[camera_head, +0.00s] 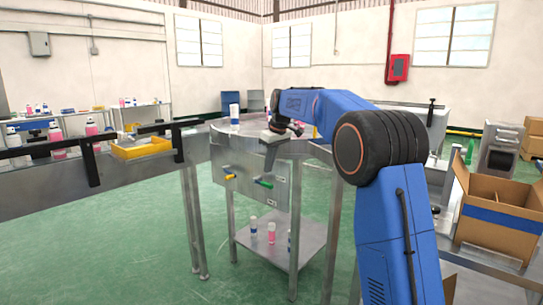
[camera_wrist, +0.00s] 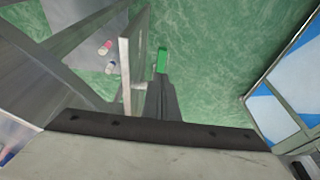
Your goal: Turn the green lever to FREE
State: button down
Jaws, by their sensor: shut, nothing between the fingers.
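The green lever (camera_head: 263,183) is on the grey panel (camera_head: 240,196) at the front of the metal table, right of a yellow lever (camera_head: 230,177). My gripper (camera_head: 268,167) is shut and empty, pointing down just above the green lever in the head view. In the wrist view the green lever (camera_wrist: 161,60) shows just past the tip of my gripper (camera_wrist: 160,85), beside the edge of the panel. I cannot tell whether they touch. Small labels are by the lever, too small to read.
A conveyor with black rails (camera_head: 92,165) and a yellow tray (camera_head: 142,149) is at left. An open carton (camera_head: 497,225) is at right. The green floor in front is clear.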

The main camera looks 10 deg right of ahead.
aim_at(271, 185)
jog(key=shift+f, duration=2.2)
jog(key=shift+s+d+f+t+y, duration=0.15)
jog(key=shift+s+f+t+y, duration=0.1)
jog(key=shift+f+t+y, duration=0.2)
jog(key=shift+s+d+f, duration=0.1)
jog(key=shift+f, duration=0.65)
